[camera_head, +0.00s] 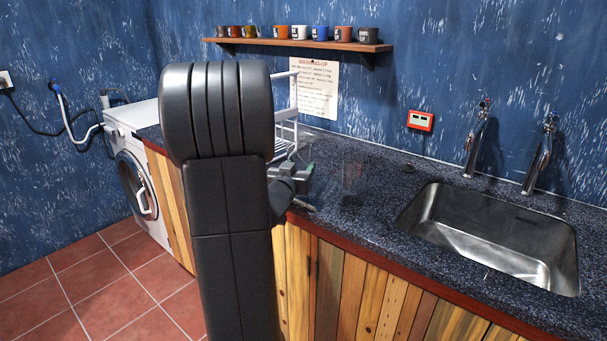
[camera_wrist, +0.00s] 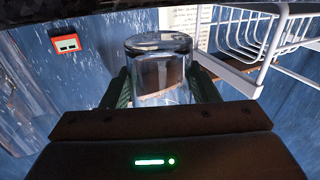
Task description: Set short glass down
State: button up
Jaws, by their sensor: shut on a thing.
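The short glass (camera_wrist: 160,48) is clear and sits between the two fingers of my gripper (camera_wrist: 160,88) in the wrist view. My gripper is shut on its sides. The wrist view looks upside down, with the dark counter edge along its top and the glass's rounded end pointing toward it. In the head view my gripper (camera_head: 302,177) is at the counter's front edge, partly hidden behind my arm. The held glass is not clear there, and I cannot tell whether it touches the counter (camera_head: 365,222).
A white wire rack (camera_head: 285,125) stands close by; it also shows in the wrist view (camera_wrist: 262,45). A faint transparent shape (camera_head: 353,173) is on the counter. The sink (camera_head: 490,235) and taps are right. A mug shelf (camera_head: 300,43) is above. Speckled counter before the sink looks clear.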

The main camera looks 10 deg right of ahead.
aim_at(303, 169)
jog(key=shift+w+d+f, duration=0.4)
jog(key=shift+w+f, duration=0.05)
jog(key=shift+w, duration=0.25)
jog(key=shift+w+d+f, duration=0.4)
jog(key=shift+w, duration=0.3)
jog(key=shift+w+d+f, duration=0.4)
jog(key=shift+w+f, duration=0.05)
jog(key=shift+w, duration=0.25)
jog(key=shift+f+b, duration=0.1)
jog(key=shift+b, duration=0.2)
jog(key=shift+f, duration=0.1)
jog(key=o, duration=0.7)
jog(key=shift+f, duration=0.15)
jog(key=o, duration=0.5)
jog(key=shift+c, duration=0.2)
